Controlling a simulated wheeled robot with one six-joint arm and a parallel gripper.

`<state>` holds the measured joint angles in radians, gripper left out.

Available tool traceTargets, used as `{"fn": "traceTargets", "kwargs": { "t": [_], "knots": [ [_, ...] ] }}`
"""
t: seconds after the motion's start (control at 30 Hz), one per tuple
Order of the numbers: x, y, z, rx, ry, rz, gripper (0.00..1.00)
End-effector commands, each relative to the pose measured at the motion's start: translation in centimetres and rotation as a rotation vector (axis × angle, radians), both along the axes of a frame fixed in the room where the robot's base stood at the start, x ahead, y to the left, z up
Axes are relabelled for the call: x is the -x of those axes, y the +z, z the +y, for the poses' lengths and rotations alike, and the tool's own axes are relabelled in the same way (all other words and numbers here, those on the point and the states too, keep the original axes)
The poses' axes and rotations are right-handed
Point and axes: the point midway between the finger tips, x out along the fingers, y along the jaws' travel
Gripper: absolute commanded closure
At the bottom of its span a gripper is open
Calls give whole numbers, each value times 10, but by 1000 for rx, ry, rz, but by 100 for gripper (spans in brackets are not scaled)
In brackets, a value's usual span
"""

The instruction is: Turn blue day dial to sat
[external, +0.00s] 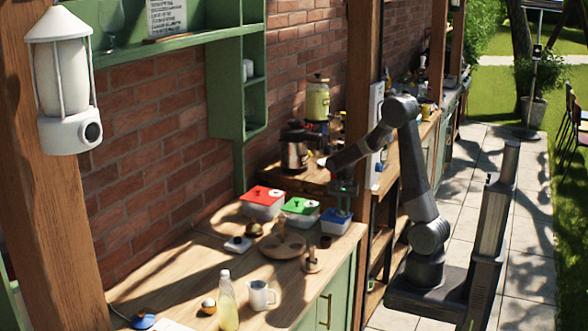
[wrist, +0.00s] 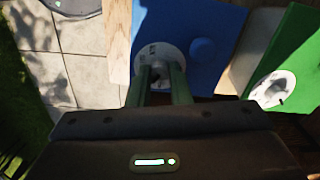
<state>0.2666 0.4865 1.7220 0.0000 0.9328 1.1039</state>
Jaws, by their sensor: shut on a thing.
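The blue-lidded box (external: 335,226) stands at the right end of the wooden counter in the external view. In the wrist view its blue lid (wrist: 208,25) carries a white round day dial (wrist: 148,52) and a raised blue knob (wrist: 203,48). My gripper (wrist: 160,74) is over the dial, its two green fingers shut on the dial's grey centre grip. The dial's lettering is too small to read, and its near part is hidden by the fingers. In the external view my gripper (external: 342,188) reaches down to the blue lid.
A green-lidded box (external: 301,206), with its own white dial (wrist: 272,89), stands beside the blue one. A red-lidded box (external: 262,197) is farther left. A wooden board (external: 283,249), a jug (external: 262,296) and a bottle (external: 228,305) stand nearer on the counter.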

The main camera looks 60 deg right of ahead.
Motion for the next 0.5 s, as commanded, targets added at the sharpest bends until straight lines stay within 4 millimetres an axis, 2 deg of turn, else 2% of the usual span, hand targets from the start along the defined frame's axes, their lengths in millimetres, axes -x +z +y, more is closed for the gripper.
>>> {"fn": "traceTargets", "kwargs": {
  "t": [0.5],
  "knots": [
    [0, 0, 0, 0, -489, 0, 100]
  ]
}}
